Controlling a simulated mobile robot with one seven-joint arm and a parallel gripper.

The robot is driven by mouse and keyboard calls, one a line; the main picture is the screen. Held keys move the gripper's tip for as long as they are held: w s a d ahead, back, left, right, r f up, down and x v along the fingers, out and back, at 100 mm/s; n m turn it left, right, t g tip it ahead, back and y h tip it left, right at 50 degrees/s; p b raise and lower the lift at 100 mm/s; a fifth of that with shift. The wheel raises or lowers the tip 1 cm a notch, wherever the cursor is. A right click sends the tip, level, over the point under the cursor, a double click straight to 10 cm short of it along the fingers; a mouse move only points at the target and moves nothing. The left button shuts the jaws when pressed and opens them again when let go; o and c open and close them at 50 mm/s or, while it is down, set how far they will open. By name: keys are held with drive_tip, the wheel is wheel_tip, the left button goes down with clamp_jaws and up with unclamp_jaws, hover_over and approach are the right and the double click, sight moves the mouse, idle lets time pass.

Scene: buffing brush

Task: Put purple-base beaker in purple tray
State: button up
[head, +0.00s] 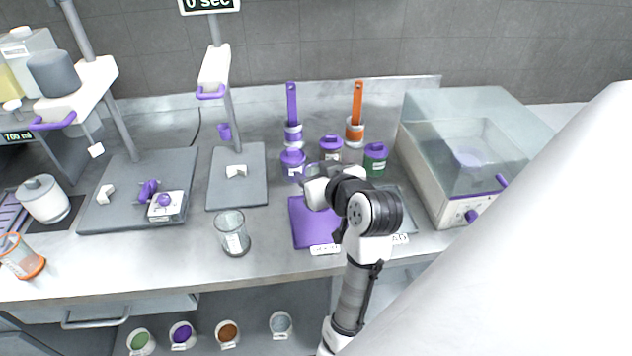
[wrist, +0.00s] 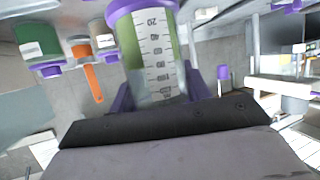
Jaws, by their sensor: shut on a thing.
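The purple-base beaker (wrist: 158,60) fills the upper middle of the wrist view. It is clear, with a printed scale and a purple ring at its end. My gripper (wrist: 160,92) has purple fingers on both sides of it and is shut on it. In the head view, my gripper (head: 312,181) is over the back part of the purple tray, and the arm hides most of the beaker. The purple tray (head: 308,224) is a flat purple square on the bench with a white label at its front edge; my arm covers its right side.
Purple-lidded jars (head: 375,158) and brushes, one purple (head: 292,105) and one orange (head: 357,103), stand behind the gripper. A clear beaker (head: 232,234) stands left of the tray. A lidded bath machine (head: 455,165) is at the right. An orange-base beaker (head: 20,258) is far left.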

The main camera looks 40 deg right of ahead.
drive_tip(key=shift+f+b, duration=2)
drive_tip(key=shift+f, duration=0.7)
drive_tip(key=shift+f, duration=0.2)
drive_tip(key=o, duration=1.3)
drive_tip(key=shift+r, duration=0.2)
drive_tip(key=b+v, duration=0.1)
drive_tip(key=v, duration=1.1)
drive_tip(key=shift+s, duration=0.1)
